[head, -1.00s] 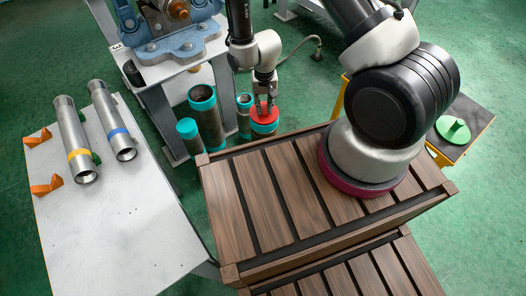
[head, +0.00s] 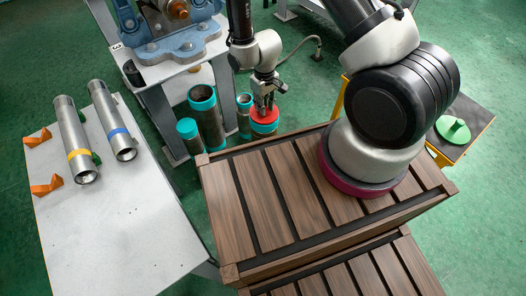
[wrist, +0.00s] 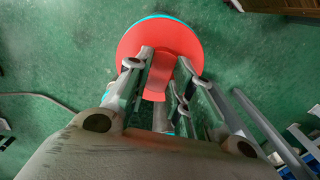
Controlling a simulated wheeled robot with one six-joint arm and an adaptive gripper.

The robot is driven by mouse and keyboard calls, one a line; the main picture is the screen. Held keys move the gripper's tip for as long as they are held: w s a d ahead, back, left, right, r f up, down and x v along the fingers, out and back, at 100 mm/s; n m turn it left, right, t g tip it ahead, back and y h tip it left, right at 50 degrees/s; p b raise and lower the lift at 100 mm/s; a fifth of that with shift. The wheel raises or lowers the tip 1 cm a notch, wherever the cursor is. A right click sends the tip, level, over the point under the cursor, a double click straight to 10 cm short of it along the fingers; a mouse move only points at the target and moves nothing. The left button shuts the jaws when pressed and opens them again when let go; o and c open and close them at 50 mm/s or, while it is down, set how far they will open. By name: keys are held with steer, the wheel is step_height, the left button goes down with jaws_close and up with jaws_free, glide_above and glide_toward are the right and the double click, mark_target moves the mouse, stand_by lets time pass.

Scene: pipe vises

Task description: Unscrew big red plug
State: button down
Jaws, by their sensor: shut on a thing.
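The big red plug (head: 265,127) is a round red cap on top of a teal-collared pipe, behind the wooden crate's far edge in the head view. In the wrist view the plug (wrist: 190,45) is a broad red disc with a raised red grip in its middle and a teal rim showing behind its upper edge. My gripper (head: 264,109) points down onto it. In the wrist view my gripper (wrist: 166,60) has its fingers shut on the raised grip, one on each side. The pipe under the plug is mostly hidden.
Other teal-capped pipes (head: 206,118) stand close to the left of the plug. A slatted wooden crate (head: 230,205) is in front. A grey table (head: 120,220) with two metal pipes is at left. A blue vise (head: 180,42) stands behind. A green disc (head: 455,131) lies at right.

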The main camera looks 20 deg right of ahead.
steer(key=shift+r, duration=0.8)
steer(key=shift+r, duration=1.65)
